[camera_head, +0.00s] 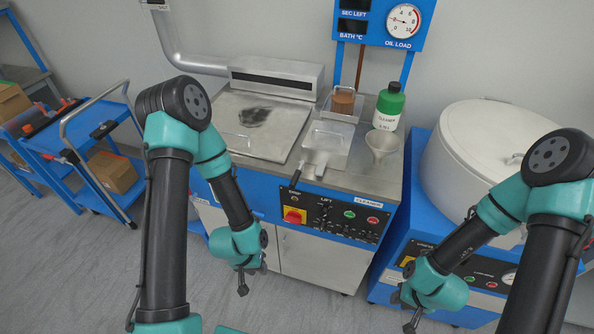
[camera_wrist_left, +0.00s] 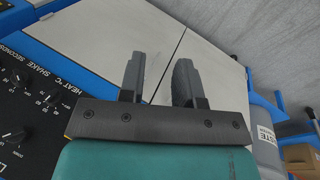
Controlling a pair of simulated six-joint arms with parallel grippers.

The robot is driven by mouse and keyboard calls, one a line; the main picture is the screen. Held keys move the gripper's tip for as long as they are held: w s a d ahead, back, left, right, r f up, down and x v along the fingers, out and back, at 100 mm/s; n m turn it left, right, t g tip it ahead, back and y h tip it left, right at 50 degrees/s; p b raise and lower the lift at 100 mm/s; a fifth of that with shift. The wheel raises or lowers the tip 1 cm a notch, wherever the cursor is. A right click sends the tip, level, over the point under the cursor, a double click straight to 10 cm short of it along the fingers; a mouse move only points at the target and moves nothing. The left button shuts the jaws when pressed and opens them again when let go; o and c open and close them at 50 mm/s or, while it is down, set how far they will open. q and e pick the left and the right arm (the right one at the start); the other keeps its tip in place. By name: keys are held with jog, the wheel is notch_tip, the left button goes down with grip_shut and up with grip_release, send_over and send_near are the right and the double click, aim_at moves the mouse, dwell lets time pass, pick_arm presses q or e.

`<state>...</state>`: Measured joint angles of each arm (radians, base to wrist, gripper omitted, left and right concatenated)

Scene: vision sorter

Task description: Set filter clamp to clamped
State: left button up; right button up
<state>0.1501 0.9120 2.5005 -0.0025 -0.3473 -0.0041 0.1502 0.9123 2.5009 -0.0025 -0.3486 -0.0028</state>
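I cannot pick out a part that is clearly the filter clamp in either view. My left gripper (camera_head: 252,281) hangs in front of the machine's lower doors, below the control panel. In the left wrist view its two dark fingers (camera_wrist_left: 158,82) stand apart with nothing between them. My right gripper (camera_head: 405,311) hangs low in front of the right-hand machine; its fingers look apart and empty.
The control panel (camera_head: 335,215) has knobs and a red-yellow switch (camera_head: 294,215). A white drum (camera_head: 480,150) is at the right, a blue cart (camera_head: 88,165) at the left. The floor in front is clear.

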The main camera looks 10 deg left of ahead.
pick_arm(q)
jog(key=shift+w+r, duration=0.1)
jog(key=shift+w, duration=0.15)
jog(key=shift+c, duration=0.7)
jog(key=w+r+m, duration=0.3)
jog(key=w+r, duration=0.1)
jog(key=w, duration=0.1)
jog(key=w+r+m, duration=0.2)
jog(key=w, duration=0.1)
jog(key=shift+w+r+m, duration=0.1)
jog(key=shift+r+m, duration=0.2)
jog(key=shift+r, duration=0.1)
grip_shut()
jog(key=w+r+m, duration=0.3)
jog(key=r+m, duration=0.2)
jog(key=r, duration=0.5)
jog(key=w+a+r+m, duration=0.1)
jog(key=r+m, duration=0.4)
jog(key=r, duration=0.6)
jog(key=w+r+m+g, duration=0.1)
jog(key=w+r+m, duration=0.3)
jog(key=r, duration=0.7)
jog(key=shift+w+a+r+m, duration=0.2)
jog(key=shift+w+m, duration=0.15)
jog(key=shift+m, duration=0.25)
